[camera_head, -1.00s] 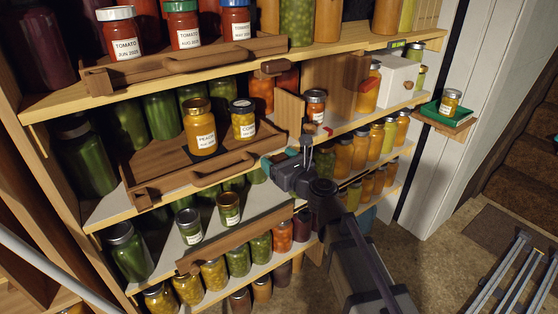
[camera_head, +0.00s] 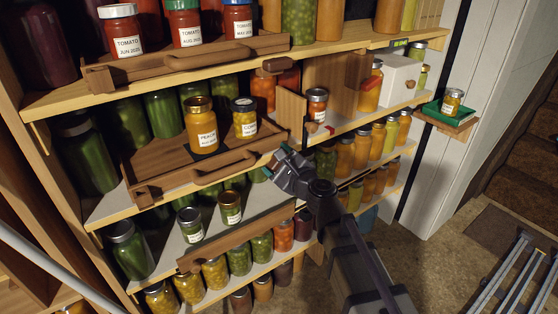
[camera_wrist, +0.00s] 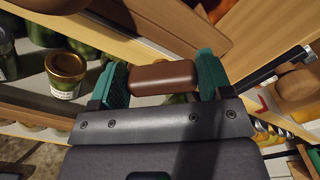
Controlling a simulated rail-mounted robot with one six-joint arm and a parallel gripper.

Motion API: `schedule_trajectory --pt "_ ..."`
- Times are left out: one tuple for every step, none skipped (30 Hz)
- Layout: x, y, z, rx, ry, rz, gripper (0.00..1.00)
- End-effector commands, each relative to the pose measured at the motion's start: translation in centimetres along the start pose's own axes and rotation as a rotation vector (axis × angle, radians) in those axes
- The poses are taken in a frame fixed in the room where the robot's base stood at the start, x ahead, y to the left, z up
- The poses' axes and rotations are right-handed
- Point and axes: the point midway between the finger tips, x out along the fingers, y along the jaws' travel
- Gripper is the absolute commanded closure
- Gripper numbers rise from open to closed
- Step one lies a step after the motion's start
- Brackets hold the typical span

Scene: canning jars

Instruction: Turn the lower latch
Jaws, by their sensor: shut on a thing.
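The lower latch (camera_wrist: 162,77) is a small rounded brown wooden block at the front of the middle shelf. In the wrist view it lies between the two teal fingers of my gripper (camera_wrist: 163,80), which is shut on its two ends. In the head view my gripper (camera_head: 274,164) is at the shelf edge, just right of the pull-out wooden tray (camera_head: 160,182), and the lower latch is hidden behind it. The upper latch (camera_head: 275,66), a similar brown block, sits on the edge of the shelf above.
The tray holds a peach jar (camera_head: 201,125) and a corn jar (camera_head: 244,118). Two small jars, one of them green (camera_head: 230,207), stand on the shelf below. An upper tray (camera_head: 185,63) holds tomato jars. The floor at the lower right is partly clear.

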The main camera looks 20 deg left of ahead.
Motion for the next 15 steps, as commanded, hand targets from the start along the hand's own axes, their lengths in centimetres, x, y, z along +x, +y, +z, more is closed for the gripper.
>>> schedule_trajectory --pt "-0.06 0.11 -0.04 -0.041 0.000 0.000 0.51" --pt "-0.06 0.14 -0.04 -0.069 0.000 0.000 0.51" --pt "-0.06 0.18 -0.05 -0.107 0.000 0.000 0.51" --pt "-0.06 0.22 -0.05 -0.136 0.000 0.000 0.51" --pt "-0.06 0.25 -0.06 -0.164 0.000 0.000 0.51" --pt "-0.06 0.29 -0.06 -0.202 0.000 0.000 0.51" --pt "-0.06 0.32 -0.07 -0.231 0.000 0.000 0.51" --pt "-0.06 0.35 -0.08 -0.259 0.000 0.000 0.51" --pt "-0.07 0.39 -0.09 -0.297 0.000 0.000 0.51" --pt "-0.06 0.42 -0.10 -0.326 0.000 0.000 0.51" --pt "-0.06 0.45 -0.11 -0.354 0.000 0.000 0.51" --pt "-0.06 0.49 -0.12 -0.391 0.000 0.000 0.51" --pt "-0.07 0.52 -0.14 -0.420 0.000 0.000 0.51" --pt "-0.07 0.54 -0.15 -0.447 0.000 0.000 0.51" --pt "-0.06 0.58 -0.17 -0.483 0.000 0.000 0.51"
